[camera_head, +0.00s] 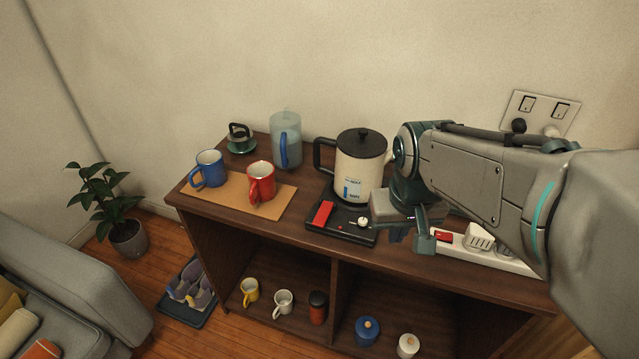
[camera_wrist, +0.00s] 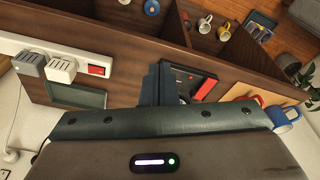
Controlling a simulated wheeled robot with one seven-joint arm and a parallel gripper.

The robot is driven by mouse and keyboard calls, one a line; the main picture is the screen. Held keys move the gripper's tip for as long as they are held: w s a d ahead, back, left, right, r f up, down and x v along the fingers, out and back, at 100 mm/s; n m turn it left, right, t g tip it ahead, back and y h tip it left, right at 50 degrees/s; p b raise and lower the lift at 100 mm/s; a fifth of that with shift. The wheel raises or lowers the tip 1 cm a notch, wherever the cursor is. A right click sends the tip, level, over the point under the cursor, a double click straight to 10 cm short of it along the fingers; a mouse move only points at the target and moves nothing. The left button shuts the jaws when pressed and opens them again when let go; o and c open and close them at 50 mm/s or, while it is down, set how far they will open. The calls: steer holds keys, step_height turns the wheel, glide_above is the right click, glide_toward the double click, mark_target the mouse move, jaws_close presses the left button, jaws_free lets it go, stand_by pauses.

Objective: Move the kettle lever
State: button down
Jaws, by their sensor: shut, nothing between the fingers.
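The kettle (camera_head: 360,168) is cream with a black lid and black handle; it stands upright on a black base (camera_head: 319,227). A red lever (camera_head: 322,214) lies on the front left of the base, with a small white knob (camera_head: 362,222) to its right. My gripper (camera_head: 413,240) is shut and empty, to the right of the base and over the cabinet's front part. In the wrist view, my closed fingers (camera_wrist: 161,84) are beside the base (camera_wrist: 180,78), and the red lever (camera_wrist: 205,88) shows beyond them. My gripper body hides the kettle there.
A white power strip (camera_head: 510,262) with plugs and a red switch (camera_head: 444,237) lies right of my gripper. A red mug (camera_head: 260,180) and blue mug (camera_head: 210,166) stand on a tan mat (camera_head: 232,202) at left. A blue-handled pitcher (camera_head: 284,138) stands behind. Shelves below hold mugs and jars.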

steer(key=w+a+n+g+p, duration=0.1)
steer(key=w+a+n+p, duration=0.3)
steer(key=w, duration=0.7)
steer(key=g+p, duration=0.2)
steer(key=p, duration=0.1)
glide_toward(319, 220)
steer(key=shift+w+a+r, duration=0.1)
steer(key=shift+a+r, duration=0.05)
steer(key=shift+r, duration=0.1)
steer(key=shift+f, duration=0.1)
steer(key=shift+s+f+b, duration=0.15)
steer(key=shift+f+b, duration=0.9)
steer(key=shift+f, duration=0.65)
steer(key=shift+s+f+b, duration=0.15)
steer(key=shift+f+b, duration=0.9)
steer(key=shift+f, duration=0.65)
